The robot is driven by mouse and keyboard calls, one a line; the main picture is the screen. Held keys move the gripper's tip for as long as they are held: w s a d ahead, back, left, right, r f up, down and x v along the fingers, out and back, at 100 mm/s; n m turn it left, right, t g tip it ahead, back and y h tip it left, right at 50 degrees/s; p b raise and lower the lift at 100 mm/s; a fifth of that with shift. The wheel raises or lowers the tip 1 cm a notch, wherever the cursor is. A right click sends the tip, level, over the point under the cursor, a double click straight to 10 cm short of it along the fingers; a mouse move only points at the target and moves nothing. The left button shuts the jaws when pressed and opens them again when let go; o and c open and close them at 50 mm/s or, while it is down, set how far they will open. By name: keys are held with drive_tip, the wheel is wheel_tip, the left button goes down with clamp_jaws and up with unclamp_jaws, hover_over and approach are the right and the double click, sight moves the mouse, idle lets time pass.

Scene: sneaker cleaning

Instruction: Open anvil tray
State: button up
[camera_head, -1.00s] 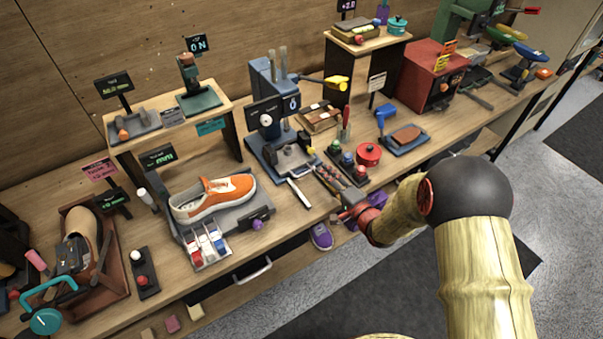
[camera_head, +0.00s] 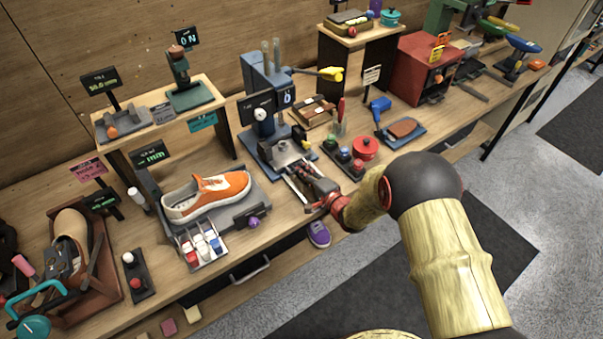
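The blue press (camera_head: 258,75) stands on the bench with a yellow-ended lever, a round gauge and a small display. A grey metal anvil block (camera_head: 283,152) sits low on its base. A pale bar (camera_head: 294,190), which looks like the anvil tray's handle, sticks out at the front of the base and is partly hidden by my gripper. My gripper (camera_head: 303,178) is at the bench's front edge, right beside this bar. Its fingers are dark and small here, so I cannot tell whether they touch the bar or how far they are apart.
An orange sneaker (camera_head: 207,196) lies on a grey stand to the left, with a rack of small bottles (camera_head: 203,246) in front. A purple shoe (camera_head: 319,234) sits below the bench edge.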

clamp_jaws()
idle(0.8)
